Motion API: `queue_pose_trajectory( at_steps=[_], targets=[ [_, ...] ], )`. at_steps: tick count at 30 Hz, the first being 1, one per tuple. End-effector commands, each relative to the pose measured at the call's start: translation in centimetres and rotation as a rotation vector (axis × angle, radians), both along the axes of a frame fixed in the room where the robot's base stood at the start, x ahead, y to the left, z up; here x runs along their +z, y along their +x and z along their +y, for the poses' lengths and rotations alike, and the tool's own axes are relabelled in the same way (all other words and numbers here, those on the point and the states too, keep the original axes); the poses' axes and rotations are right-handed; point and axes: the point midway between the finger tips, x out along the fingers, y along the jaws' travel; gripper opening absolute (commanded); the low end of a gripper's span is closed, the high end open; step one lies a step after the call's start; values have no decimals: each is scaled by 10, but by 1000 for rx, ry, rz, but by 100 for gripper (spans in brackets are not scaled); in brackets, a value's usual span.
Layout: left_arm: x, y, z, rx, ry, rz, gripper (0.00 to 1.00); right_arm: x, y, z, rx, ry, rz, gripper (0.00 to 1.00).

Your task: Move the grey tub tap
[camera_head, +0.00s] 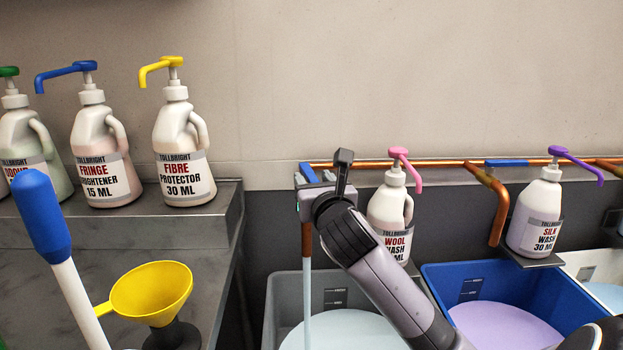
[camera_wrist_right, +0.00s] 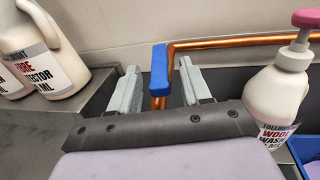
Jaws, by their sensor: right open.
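The grey tub tap has a blue lever (camera_head: 308,172) on a copper pipe above the grey tub (camera_head: 270,310). A pale stream (camera_head: 307,300) runs from its copper spout (camera_head: 307,243) into the tub, which holds pale blue liquid (camera_head: 345,332). My right gripper (camera_head: 318,187) is at the lever and partly hides it. In the right wrist view the open fingers (camera_wrist_right: 158,72) stand on either side of the blue lever (camera_wrist_right: 159,68), with a gap on the left; contact on the right cannot be told. My left gripper is not in view.
A wool wash bottle (camera_head: 388,213) with a pink pump stands just right of my right gripper. A blue tub (camera_head: 437,275) with its own tap lever (camera_head: 506,163) is further right. Several bottles, a yellow funnel (camera_head: 150,293) and a blue-topped white handle (camera_head: 42,215) are left.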

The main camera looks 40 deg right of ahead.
Motion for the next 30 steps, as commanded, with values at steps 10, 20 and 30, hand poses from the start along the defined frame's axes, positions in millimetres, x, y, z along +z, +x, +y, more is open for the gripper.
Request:
queue_pose_trajectory(
  at_steps=[10, 20, 30],
  targets=[
    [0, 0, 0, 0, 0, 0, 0, 0, 15, -9, 0, 2, -1, 48],
    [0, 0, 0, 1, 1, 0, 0, 0, 15, -8, 1, 1, 0, 0],
    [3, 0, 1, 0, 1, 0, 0, 1, 14, -10, 17, -2, 2, 0]
  ],
)
